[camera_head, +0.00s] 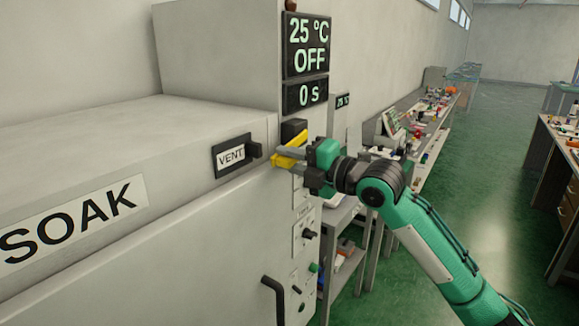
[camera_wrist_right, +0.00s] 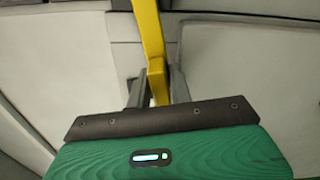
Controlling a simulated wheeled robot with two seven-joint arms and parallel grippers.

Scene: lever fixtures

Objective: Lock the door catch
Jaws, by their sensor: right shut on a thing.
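The door catch has a yellow lever (camera_head: 285,161) by the top right corner of the oven door (camera_head: 190,245), below a black block (camera_head: 293,130). In the right wrist view the yellow lever (camera_wrist_right: 151,45) runs down from the top edge to between the fingers. My right gripper (camera_head: 285,153) is shut on the lever; its fingers (camera_wrist_right: 154,88) stand on both sides of it. The gripper hides part of the catch. My left gripper is in neither view.
A black VENT slider (camera_head: 235,155) sits just left of the catch. A dark door handle (camera_head: 273,292) and a panel of knobs (camera_head: 308,234) are below. A display (camera_head: 305,60) reads 25 °C, OFF, 0 s. A cart (camera_head: 340,235) and cluttered benches stand at the right, with open green floor between.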

